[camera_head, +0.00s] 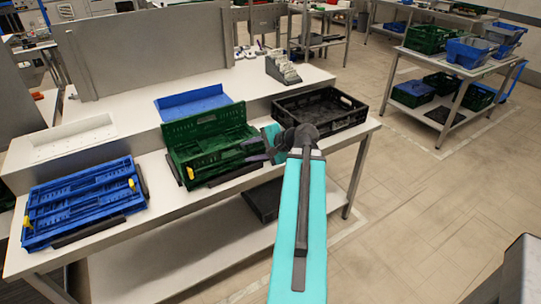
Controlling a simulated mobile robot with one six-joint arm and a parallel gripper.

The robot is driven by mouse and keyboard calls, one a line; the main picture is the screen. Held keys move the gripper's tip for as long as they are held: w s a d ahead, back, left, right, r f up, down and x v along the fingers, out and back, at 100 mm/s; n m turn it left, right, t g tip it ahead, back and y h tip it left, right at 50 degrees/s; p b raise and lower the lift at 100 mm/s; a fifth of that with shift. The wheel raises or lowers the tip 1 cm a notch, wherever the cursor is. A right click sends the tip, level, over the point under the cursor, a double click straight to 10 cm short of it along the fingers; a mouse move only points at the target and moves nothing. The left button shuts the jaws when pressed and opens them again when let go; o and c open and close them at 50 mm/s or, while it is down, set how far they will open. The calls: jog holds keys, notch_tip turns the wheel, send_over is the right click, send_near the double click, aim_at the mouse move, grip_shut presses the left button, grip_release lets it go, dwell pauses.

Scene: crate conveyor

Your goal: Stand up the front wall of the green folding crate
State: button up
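The green folding crate (199,131) sits on the near bench, between a blue crate and a black one. Its back wall stands up. Its front side is low, and green panels appear to lie folded inside; my arm and gripper hide part of its right end. My gripper (248,150) is at the crate's right part, its two dark fingers pointing left over the crate. The fingers look apart, with nothing seen between them. I cannot tell whether they touch a panel.
A folded blue crate (83,200) with yellow clips lies on the left of the bench. An open black crate (352,103) stands on the right. A blue tray (194,102) and a grey holder (282,69) are behind. Open floor (430,190) lies to the right.

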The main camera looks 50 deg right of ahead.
jog(key=s+b, duration=0.2)
jog(key=b, duration=0.1)
jog(key=s+b, duration=0.1)
jog(key=shift+s+d+r, duration=0.15)
jog(key=shift+s+r, duration=0.2)
dwell(0.4)
jog(key=shift+s+r+b, duration=0.25)
jog(key=shift+s+b, duration=0.95)
jog(key=shift+b, duration=1.7)
jog(key=s, duration=0.1)
jog(key=s+b, duration=0.1)
jog(key=shift+s+d+r, duration=0.1)
jog(key=shift+s+r, duration=0.2)
jog(key=shift+r, duration=0.05)
jog(key=v, duration=1.3)
jog(key=shift+s+r, duration=0.2)
jog(key=shift+s, duration=0.2)
jog(key=shift+w, duration=0.1)
